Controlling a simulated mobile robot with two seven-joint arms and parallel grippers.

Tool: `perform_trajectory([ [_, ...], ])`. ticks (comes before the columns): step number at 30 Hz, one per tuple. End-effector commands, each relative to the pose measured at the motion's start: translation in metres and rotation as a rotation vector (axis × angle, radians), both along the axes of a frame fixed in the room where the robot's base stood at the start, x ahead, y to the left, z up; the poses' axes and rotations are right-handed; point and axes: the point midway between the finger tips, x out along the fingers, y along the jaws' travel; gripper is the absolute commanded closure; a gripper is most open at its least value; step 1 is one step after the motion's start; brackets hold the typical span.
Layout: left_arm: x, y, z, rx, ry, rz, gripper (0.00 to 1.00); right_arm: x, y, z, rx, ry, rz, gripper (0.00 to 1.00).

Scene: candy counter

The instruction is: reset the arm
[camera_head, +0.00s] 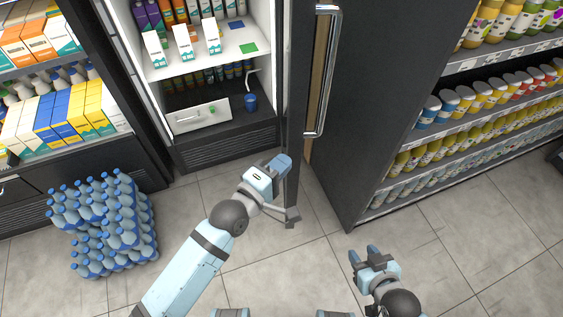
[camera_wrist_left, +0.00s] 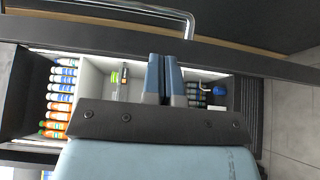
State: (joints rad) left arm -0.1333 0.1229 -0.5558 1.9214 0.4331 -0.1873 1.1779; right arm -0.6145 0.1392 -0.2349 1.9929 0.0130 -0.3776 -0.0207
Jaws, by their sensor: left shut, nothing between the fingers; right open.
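My left arm reaches in from the lower left in the head view. Its gripper (camera_head: 283,163) is shut and empty, in front of the lower part of the open cabinet door (camera_head: 297,60). I cannot tell whether it touches the door. In the left wrist view the two blue fingers (camera_wrist_left: 165,80) lie together with nothing between them, and the cabinet's inside shows behind. My right gripper (camera_head: 365,255) is open and empty over the floor at the lower right, its fingers apart.
A metal handle (camera_head: 323,72) runs along the door. The lit cabinet holds cartons (camera_head: 184,42), a blue cup (camera_head: 250,102) and a white box (camera_head: 200,116). Stacked water bottles (camera_head: 105,225) stand at the left on the floor. Shelves of jars (camera_head: 478,98) stand at the right. Tiled floor (camera_head: 480,245) is clear.

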Motion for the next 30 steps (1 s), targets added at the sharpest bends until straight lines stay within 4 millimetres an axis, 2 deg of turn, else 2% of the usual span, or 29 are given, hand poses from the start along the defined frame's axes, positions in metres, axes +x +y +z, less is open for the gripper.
perform_trajectory([
  [9, -0.001, 0.001, -0.001, 0.011, -0.002, 0.003, 1.0, 0.0, 0.0, 0.002, 0.0, -0.001, 0.0, 0.57],
  [13, -0.01, 0.016, -0.011, 0.138, -0.033, 0.03, 1.0, 0.0, 0.0, 0.011, 0.0, -0.001, 0.0, 0.57],
  [17, -0.033, 0.051, -0.035, 0.441, -0.096, 0.062, 1.0, 0.0, -0.001, 0.028, -0.001, -0.002, -0.001, 0.57],
  [24, -0.099, 0.131, -0.083, 1.117, -0.199, -0.01, 1.0, 0.001, -0.004, 0.057, -0.004, -0.008, -0.007, 0.57],
  [27, -0.123, 0.157, -0.096, 1.322, -0.226, -0.074, 1.0, 0.001, -0.004, 0.063, -0.005, -0.008, -0.009, 0.57],
  [30, -0.139, 0.174, -0.103, 1.457, -0.246, -0.128, 1.0, 0.001, -0.005, 0.066, -0.005, -0.008, -0.009, 0.57],
])
